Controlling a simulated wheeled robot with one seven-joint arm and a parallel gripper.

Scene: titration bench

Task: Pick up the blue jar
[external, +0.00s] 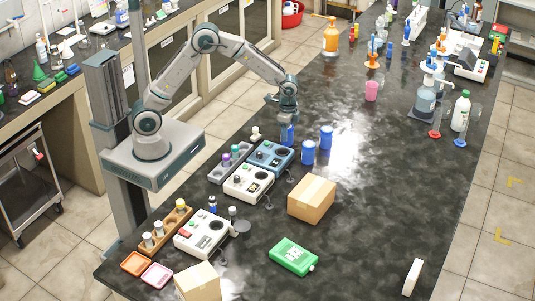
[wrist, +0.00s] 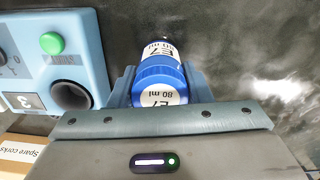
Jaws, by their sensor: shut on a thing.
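The blue jar (external: 288,136) is upright under my gripper (external: 288,121), behind the blue device on the bench. In the wrist view the blue jar (wrist: 160,72) sits between the two fingers of my gripper (wrist: 160,88), which is shut on it. White labels on it read "E7" and "80 ml". Two similar blue jars, one nearer (external: 308,152) and one farther right (external: 326,138), stand close by. I cannot tell whether the held jar touches the bench.
The blue device (external: 270,156) with a green button is close beside the held jar; it also fills the left of the wrist view (wrist: 88,45). A white device (external: 248,183) and a cardboard box (external: 312,199) stand nearer. The dark bench to the right is largely clear.

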